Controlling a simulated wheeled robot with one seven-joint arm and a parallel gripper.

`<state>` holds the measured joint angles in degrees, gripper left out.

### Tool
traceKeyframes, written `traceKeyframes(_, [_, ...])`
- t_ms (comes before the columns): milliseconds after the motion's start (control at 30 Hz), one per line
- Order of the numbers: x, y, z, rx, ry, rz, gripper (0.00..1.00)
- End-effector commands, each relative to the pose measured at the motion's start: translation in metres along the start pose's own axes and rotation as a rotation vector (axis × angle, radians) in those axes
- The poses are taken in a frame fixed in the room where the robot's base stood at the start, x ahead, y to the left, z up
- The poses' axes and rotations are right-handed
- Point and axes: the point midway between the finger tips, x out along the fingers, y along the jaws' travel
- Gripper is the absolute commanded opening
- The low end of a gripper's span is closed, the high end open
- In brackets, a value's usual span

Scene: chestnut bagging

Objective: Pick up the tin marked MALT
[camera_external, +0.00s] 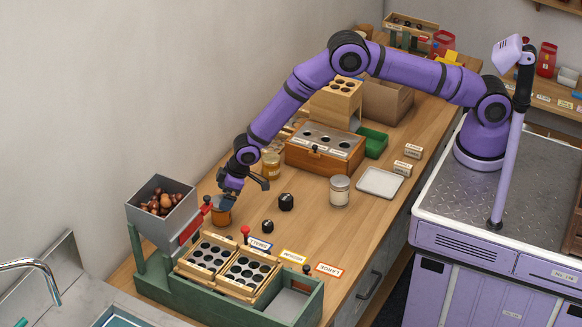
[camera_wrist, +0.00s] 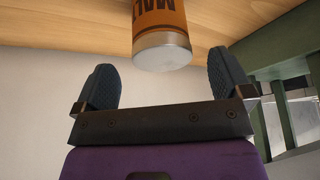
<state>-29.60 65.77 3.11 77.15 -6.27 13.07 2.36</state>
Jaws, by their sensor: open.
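The tin marked MALT is orange-brown with dark lettering and a silver end. In the external view the tin (camera_external: 221,216) stands on the wooden counter between the grey hopper and the black knobs. My gripper (camera_external: 241,190) is low beside it, at its upper right. In the wrist view the tin (camera_wrist: 162,22) shows upside down, its last letter partly cut off. My gripper (camera_wrist: 164,68) has its two dark fingers wide apart, with the silver end in line with the gap between them. Nothing is held.
A grey hopper of chestnuts (camera_external: 163,198) stands close left of the tin.

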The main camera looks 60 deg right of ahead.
Motion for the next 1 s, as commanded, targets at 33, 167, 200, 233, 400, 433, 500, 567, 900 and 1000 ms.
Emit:
traceKeyframes(33, [0.003,0.0,0.001,0.0,-0.001,0.0,0.97])
traceKeyframes(167, [0.018,-0.001,0.003,0.0,-0.002,0.0,0.97])
traceKeyframes(200, [0.024,-0.001,0.004,0.0,-0.003,0.0,0.97])
traceKeyframes(233, [0.028,-0.001,0.004,0.0,-0.002,0.0,0.97])
traceKeyframes(400, [0.046,-0.001,0.004,0.0,-0.001,0.0,0.97])
traceKeyframes(433, [0.048,-0.001,0.004,0.0,-0.001,0.0,0.97])
traceKeyframes(500, [0.051,-0.001,0.004,0.0,0.0,0.0,0.97])
traceKeyframes(567, [0.052,-0.001,0.004,0.0,0.0,0.0,0.97])
traceKeyframes(900, [0.052,-0.001,0.004,0.0,0.0,0.0,0.63])
traceKeyframes(1000, [0.052,-0.001,0.004,0.0,-0.001,0.0,0.4])
